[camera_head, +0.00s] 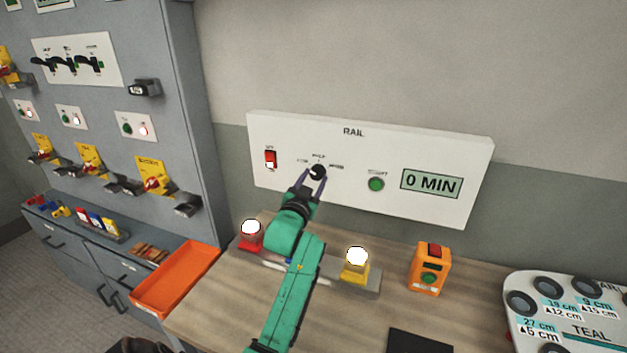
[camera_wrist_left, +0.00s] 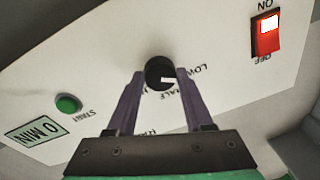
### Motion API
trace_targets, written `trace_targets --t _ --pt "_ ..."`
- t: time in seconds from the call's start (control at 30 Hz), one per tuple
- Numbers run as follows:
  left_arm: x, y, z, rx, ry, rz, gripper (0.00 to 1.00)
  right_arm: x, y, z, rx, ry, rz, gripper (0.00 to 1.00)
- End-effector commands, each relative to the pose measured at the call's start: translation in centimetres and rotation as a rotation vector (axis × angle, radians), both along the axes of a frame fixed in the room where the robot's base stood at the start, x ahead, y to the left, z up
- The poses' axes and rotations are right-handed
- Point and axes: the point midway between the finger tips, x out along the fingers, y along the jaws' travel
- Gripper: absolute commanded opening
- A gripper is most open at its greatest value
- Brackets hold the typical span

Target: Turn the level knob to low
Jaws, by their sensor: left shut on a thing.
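The level knob (camera_head: 317,172) is a small round black knob on the white RAIL panel (camera_head: 270,125), below three small labels. In the left wrist view the knob (camera_wrist_left: 157,69) has a white pointer mark, which points to the right, roughly between the LOW and HALF labels. My left gripper (camera_head: 311,183) reaches up to the panel with its purple fingers on the knob. In the left wrist view the fingers (camera_wrist_left: 160,80) are on either side of the knob, shut on it. They partly cover the labels. My right gripper is not in view.
A red ON/OFF switch (camera_head: 270,159) is left of the knob. A green START button (camera_head: 376,184) and a "0 MIN" display (camera_head: 431,184) are right of it. Lit red (camera_head: 250,238) and yellow (camera_head: 355,271) devices stand on the bench near my arm, with an orange tray (camera_head: 178,282) at left.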

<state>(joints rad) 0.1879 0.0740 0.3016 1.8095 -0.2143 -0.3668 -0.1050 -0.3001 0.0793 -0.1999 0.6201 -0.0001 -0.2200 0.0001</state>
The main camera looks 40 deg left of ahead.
Motion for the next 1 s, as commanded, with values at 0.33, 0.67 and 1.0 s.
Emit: trace_targets --t 0.33,0.67,1.0 --pt "0.0 0.0 0.0 -0.003 -0.001 -0.001 0.82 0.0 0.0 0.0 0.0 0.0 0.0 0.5" --pt "-0.2 -0.1 -0.1 -0.001 0.0 -0.001 0.82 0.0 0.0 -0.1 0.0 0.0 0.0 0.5" --pt "-7.1 -2.9 -1.4 -0.001 0.001 -0.002 0.82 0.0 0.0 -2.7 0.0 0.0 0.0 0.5"
